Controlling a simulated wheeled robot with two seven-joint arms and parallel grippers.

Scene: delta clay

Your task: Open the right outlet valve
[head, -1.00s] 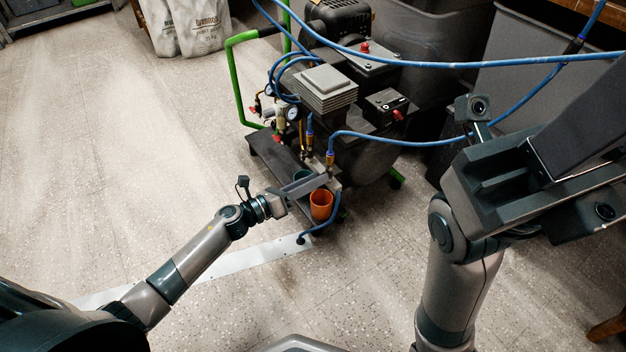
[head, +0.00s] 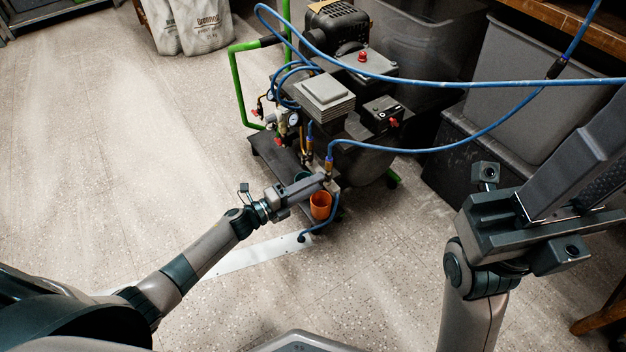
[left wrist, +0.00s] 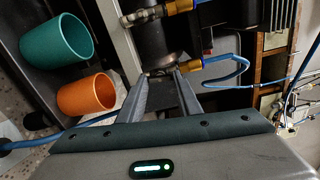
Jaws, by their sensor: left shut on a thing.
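The compressor (head: 328,95) stands on a dark cart, with two brass outlets on its near side. The right outlet valve (head: 328,166) has a blue hose on it; the left wrist view shows its brass fitting (left wrist: 190,66). My left gripper (head: 325,179) reaches in from the left and is shut at this valve. In the left wrist view its fingertips (left wrist: 162,73) are close together beside the brass fitting, and the handle between them is hardly visible. My right gripper (head: 585,175) is at the right, away from the compressor, its fingertips cut off by the frame edge.
Blue hoses (head: 440,82) loop across the top and right. Grey bins (head: 520,90) stand behind. Bags (head: 190,25) lie at the back left. The left floor is clear.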

